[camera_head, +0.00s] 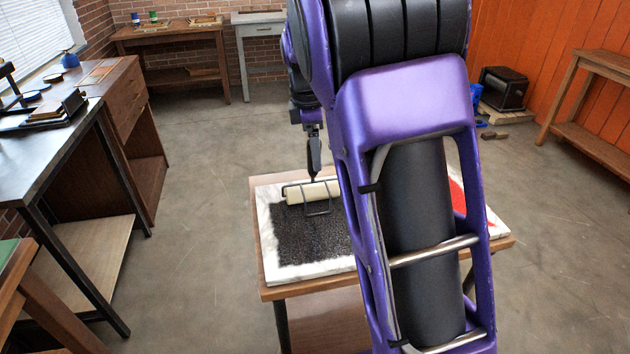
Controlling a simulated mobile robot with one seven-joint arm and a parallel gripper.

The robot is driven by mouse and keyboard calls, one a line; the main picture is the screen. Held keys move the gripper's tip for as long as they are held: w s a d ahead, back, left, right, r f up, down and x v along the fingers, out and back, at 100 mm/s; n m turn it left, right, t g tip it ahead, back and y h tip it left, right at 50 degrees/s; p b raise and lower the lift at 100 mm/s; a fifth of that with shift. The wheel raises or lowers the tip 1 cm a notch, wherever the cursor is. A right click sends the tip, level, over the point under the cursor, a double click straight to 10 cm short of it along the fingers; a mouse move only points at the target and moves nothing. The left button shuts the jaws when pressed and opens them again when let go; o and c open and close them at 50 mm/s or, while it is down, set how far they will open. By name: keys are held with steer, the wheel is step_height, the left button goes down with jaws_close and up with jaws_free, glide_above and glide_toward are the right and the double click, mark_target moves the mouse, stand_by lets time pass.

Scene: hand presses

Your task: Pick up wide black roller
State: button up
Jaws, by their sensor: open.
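A wide roller (310,192) with a cream cylinder and a black wire frame lies on the black ink patch (310,240) of a white slab. Its black handle (314,156) points upward from the frame. My gripper (312,128) is at the top end of this handle, directly above the roller. It is open; its fingers are small and dark here, and I cannot tell whether they touch the handle. My purple arm hides the slab's middle and perhaps part of the roller's right end.
The slab (268,262) lies on a small wooden table (285,291); a red ink patch (458,197) shows right of my arm. Benches (58,148) stand at the left, a wooden table (170,34) at the back, a shelf (592,145) at the right.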

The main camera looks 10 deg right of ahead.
steer(key=shift+r, duration=0.1)
jaws_close()
